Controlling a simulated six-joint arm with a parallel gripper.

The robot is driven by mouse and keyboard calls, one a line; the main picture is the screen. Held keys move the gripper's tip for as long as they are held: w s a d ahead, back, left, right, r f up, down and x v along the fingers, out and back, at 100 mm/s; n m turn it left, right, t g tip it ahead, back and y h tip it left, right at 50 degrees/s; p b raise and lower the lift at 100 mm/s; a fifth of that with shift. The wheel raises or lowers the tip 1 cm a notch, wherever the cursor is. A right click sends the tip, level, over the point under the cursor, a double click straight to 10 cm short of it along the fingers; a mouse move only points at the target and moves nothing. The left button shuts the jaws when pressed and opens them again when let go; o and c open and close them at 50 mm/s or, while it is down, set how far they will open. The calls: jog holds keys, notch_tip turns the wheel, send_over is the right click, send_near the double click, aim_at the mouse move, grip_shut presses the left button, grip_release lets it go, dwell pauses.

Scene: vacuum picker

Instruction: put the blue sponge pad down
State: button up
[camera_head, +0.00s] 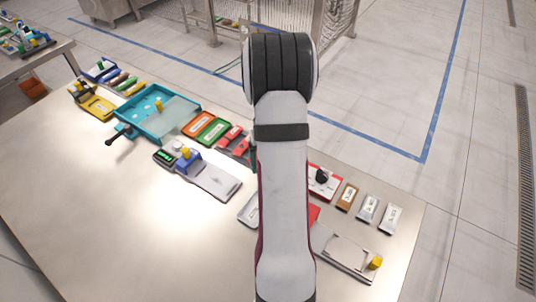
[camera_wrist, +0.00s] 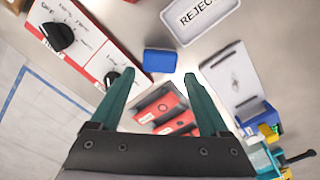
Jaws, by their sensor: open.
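The blue sponge pad (camera_wrist: 160,60) shows in the wrist view just ahead of and between the fingertips of my gripper (camera_wrist: 158,75). The teal fingers are spread apart, with gaps on both sides of the pad, and nothing is held. The pad appears to lie flat on the steel table (camera_wrist: 145,20); its exact height is hard to tell. In the head view my arm covers the gripper and the pad.
A white REJECT tray (camera_wrist: 167,22) is close to the pad. A red-and-white knob panel (camera_wrist: 95,30) stands at left. Red packs (camera_wrist: 160,107) lie below, between the fingers. A teal tray (camera_head: 186,106) and packets (camera_head: 367,209) are on the table; its front left is clear.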

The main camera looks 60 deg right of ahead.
notch_tip(320, 180, up, 6)
jog(key=f, duration=0.1)
jog(key=w+a+r+n, duration=0.1)
jog(key=a+r, duration=0.4)
jog(key=a, duration=0.5)
jog(key=w+a+r+n, duration=0.1)
jog(key=a+r, duration=0.3)
jog(key=a, duration=0.7)
jog(key=s+a+r+n+y, duration=0.1)
jog(key=s+a, duration=1.2)
jog(key=a, duration=0.2)
jog(key=shift+y, duration=0.4)
jog(key=shift+w, duration=0.15)
